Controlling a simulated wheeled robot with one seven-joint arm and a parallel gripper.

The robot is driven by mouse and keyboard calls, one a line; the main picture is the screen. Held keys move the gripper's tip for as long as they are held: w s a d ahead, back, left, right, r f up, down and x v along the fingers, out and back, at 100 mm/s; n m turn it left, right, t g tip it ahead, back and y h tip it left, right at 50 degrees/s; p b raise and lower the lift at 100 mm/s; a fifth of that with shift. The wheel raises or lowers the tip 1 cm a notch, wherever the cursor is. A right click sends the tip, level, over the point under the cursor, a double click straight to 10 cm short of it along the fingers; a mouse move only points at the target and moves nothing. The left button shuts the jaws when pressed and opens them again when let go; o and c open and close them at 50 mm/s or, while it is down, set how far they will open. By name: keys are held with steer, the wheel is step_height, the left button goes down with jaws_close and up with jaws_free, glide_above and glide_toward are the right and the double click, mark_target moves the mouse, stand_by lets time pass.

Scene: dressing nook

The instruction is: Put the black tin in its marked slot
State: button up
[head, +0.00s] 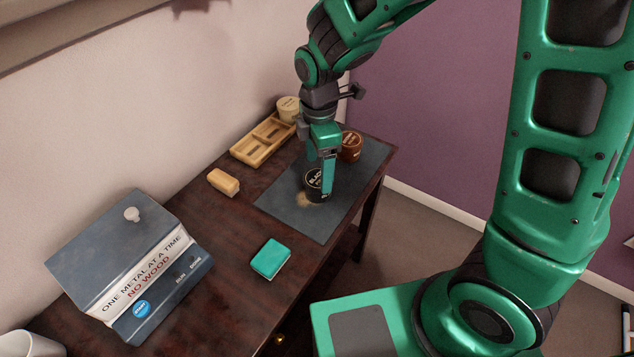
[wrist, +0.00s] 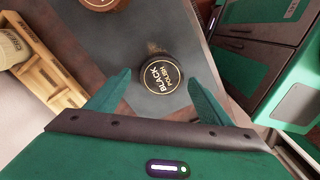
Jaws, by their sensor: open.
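The black tin (head: 313,182) sits on the grey mat (head: 290,214) at the far end of the dark wooden table. In the wrist view its lid (wrist: 160,76) reads "BLACK POLISH". My gripper (head: 322,190) points down over the tin. In the wrist view its two fingers are apart, with the tin between and just ahead of their tips; contact cannot be told. A wooden slotted tray (head: 262,148) stands behind the mat against the wall and also shows in the wrist view (wrist: 52,75). A cream tin (head: 288,108) is at its far end.
A brown tin (head: 351,147) stands on the mat's far side, close to my gripper. A wooden-backed brush (head: 223,182), a teal sponge (head: 271,258) and a grey-blue lettered box (head: 130,265) are on the table nearer. Dark table surface is free between them.

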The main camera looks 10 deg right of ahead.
mark_target(318, 177)
steer(key=shift+s+f, duration=0.15)
steer(key=shift+f, duration=1.75)
steer(key=c, duration=1.1)
steer(key=shift+o, duration=0.2)
steer(key=shift+r, duration=0.1)
